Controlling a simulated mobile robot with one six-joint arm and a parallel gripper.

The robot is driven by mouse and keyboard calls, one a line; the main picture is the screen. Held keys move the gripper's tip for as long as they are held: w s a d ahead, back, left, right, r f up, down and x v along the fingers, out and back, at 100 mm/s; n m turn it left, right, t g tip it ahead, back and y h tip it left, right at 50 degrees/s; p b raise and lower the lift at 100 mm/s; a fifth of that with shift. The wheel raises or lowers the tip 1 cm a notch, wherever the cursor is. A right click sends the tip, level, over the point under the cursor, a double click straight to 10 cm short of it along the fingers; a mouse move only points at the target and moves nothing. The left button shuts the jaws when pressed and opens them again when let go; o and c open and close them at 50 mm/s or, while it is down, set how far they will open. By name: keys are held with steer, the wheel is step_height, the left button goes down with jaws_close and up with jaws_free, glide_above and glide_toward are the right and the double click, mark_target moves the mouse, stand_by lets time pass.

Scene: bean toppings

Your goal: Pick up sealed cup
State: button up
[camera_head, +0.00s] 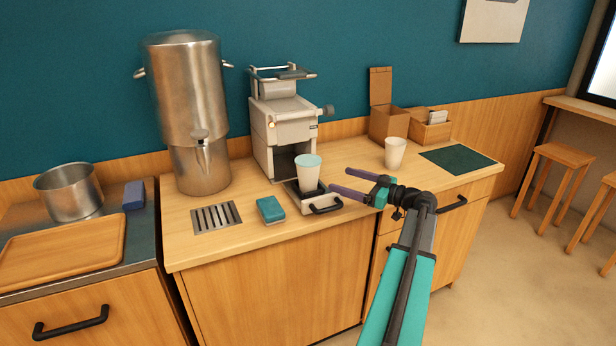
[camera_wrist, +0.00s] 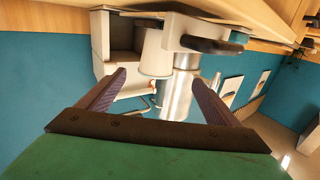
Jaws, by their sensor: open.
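The sealed cup (camera_head: 307,176) is white with a pale teal top. It stands upright on the pulled-out tray (camera_head: 334,200) at the front of the sealing machine (camera_head: 288,132). My gripper (camera_head: 340,180) is open and empty to the right of the cup, apart from it, with its fingers pointing left toward it. In the wrist view, which is upside down, the cup (camera_wrist: 156,58) shows beyond and between the open fingertips (camera_wrist: 160,76). The tray's dark handle (camera_wrist: 210,44) is also there. The cup's base is partly hidden by the tray.
A second white cup (camera_head: 395,153) stands farther right, near a dark green mat (camera_head: 458,159) and wooden boxes (camera_head: 389,124). A teal sponge (camera_head: 270,209) and a drain grate (camera_head: 217,216) lie left of the tray. A tall steel dispenser (camera_head: 188,113) stands behind them.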

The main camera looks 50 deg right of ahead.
mark_target(318, 171)
steer(key=shift+s+d, duration=0.1)
steer(key=shift+d, duration=0.05)
steer(key=shift+p+x, duration=0.85)
steer(key=shift+x, duration=3.25)
steer(key=shift+d, duration=0.1)
steer(key=shift+w+r+p, duration=0.15)
steer(key=shift+w+p, duration=0.25)
steer(key=shift+w, duration=0.3)
steer(key=shift+p+x, duration=0.6)
steer(key=shift+x, duration=1.35)
steer(key=c, duration=1.5)
